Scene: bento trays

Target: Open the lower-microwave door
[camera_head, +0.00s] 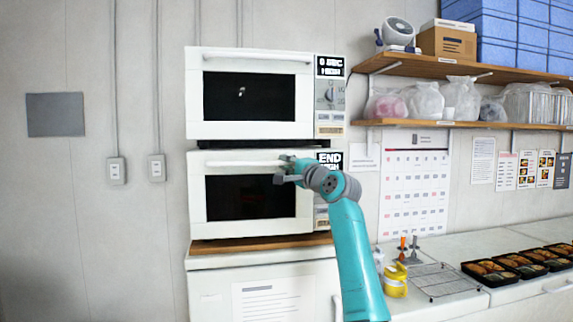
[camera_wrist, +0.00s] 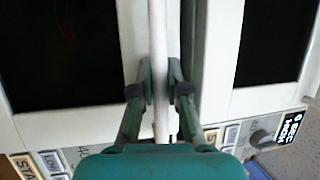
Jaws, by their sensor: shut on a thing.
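The lower microwave (camera_head: 196,215) is white with a dark door window and an "END HIGH" display. Its white bar handle (camera_head: 240,163) runs along the top of the door. My gripper (camera_head: 284,168) is at the right end of this handle. In the wrist view the handle (camera_wrist: 157,40) passes between the two fingers of my gripper (camera_wrist: 160,88), which are shut on it. The lower door (camera_wrist: 128,30) looks flush with the microwave front; I see no clear gap. My arm and gripper hide part of the door's right side.
The upper microwave (camera_head: 196,105) sits directly above, its door shut. Both stand on a white cabinet with a wooden top (camera_head: 215,246). To the right, a counter holds a yellow container (camera_head: 395,285), a wire rack (camera_head: 440,282) and bento trays (camera_head: 490,272). Wall shelves (camera_head: 460,63) hang above.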

